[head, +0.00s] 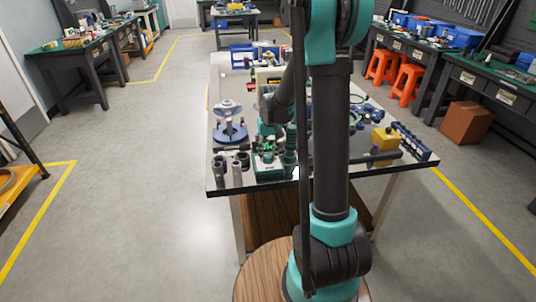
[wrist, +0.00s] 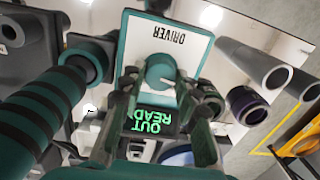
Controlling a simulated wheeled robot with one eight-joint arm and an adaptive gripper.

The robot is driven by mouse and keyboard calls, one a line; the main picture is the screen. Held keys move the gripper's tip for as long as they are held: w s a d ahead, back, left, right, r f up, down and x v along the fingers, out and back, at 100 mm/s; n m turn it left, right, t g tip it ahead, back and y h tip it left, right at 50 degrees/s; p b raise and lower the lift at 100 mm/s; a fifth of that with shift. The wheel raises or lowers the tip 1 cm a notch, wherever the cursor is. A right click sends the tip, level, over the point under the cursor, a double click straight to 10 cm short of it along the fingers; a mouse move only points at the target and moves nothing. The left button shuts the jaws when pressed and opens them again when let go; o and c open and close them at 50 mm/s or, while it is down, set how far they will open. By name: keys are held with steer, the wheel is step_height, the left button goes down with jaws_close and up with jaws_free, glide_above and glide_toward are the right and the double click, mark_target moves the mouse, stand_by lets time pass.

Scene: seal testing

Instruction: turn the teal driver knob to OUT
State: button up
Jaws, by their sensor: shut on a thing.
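The driver unit is a white-faced teal box with the word DRIVER (wrist: 168,33), upside down in the wrist view. Its teal round knob (wrist: 157,68) has a white pointer mark towards the lower right of that picture. A dark display (wrist: 153,119) beside the knob shows OUT and READY in green, upside down. My gripper (wrist: 160,83) is shut on the knob, with a dark finger on each side of it. In the head view the teal box (head: 268,170) sits at the table's front edge, and my arm and gripper hide much of it.
Grey tubes (wrist: 262,72) stand close beside the driver unit. On the table (head: 350,178), a blue-based stand (head: 231,133) is to the left and a yellow block (head: 384,140) to the right. Several other parts crowd the back.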

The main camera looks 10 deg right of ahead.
mark_target(269, 155)
steer(key=o, duration=1.2)
steer(key=shift+c, duration=0.2)
step_height(269, 155, up, 12)
steer(key=shift+d, duration=0.25)
